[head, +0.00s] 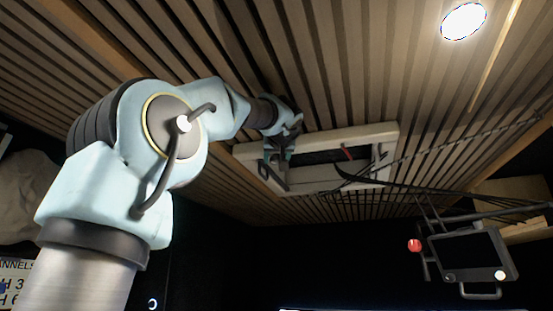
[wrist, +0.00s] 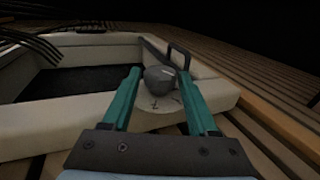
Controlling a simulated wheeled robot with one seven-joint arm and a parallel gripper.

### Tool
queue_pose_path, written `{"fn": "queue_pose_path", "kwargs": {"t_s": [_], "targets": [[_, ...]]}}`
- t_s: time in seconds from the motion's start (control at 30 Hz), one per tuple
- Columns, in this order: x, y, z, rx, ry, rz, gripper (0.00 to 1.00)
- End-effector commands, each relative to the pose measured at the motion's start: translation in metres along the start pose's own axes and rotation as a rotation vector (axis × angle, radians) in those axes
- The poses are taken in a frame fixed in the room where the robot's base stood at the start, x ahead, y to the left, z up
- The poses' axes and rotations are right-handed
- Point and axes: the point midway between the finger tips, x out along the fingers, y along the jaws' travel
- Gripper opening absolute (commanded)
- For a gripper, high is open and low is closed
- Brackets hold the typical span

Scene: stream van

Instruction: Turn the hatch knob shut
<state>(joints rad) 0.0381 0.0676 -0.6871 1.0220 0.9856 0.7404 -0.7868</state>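The hatch is a cream frame (head: 355,137) around a dark opening in the slatted ceiling; the frame also fills the left of the wrist view (wrist: 100,42). The hatch knob (wrist: 159,78) is a dark grey rounded knob on a pale round plate (wrist: 158,117) with small dark marks. My gripper (head: 279,153) is up at the left end of the frame. In the wrist view its two teal fingers are apart, one on each side of the knob, with narrow gaps showing. The knob is hidden behind my gripper in the head view.
A dark loop handle (wrist: 180,55) stands on the frame just past the knob, close to the right finger. A small red piece (head: 348,153) shows at the opening. Dark cables (head: 400,184) run right from the frame. A monitor (head: 466,254) hangs at the lower right.

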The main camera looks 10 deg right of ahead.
Motion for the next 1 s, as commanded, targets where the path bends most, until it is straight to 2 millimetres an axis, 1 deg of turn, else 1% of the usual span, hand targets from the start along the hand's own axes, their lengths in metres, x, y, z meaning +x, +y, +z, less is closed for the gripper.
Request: {"fn": "queue_pose_path", "kwargs": {"t_s": [0.03,0.07,0.5,0.8,1.0], "targets": [[-0.0001,0.0000,-0.0001,0.000,0.000,0.000,0.53],[-0.0001,0.0000,-0.0001,0.000,0.000,0.000,0.49],[-0.0003,0.0002,-0.0003,0.000,0.000,0.001,0.00],[-0.0004,-0.0002,0.0001,-0.001,0.000,0.012,0.00],[-0.0006,-0.0021,0.0004,-0.002,0.002,0.062,0.00]]}}
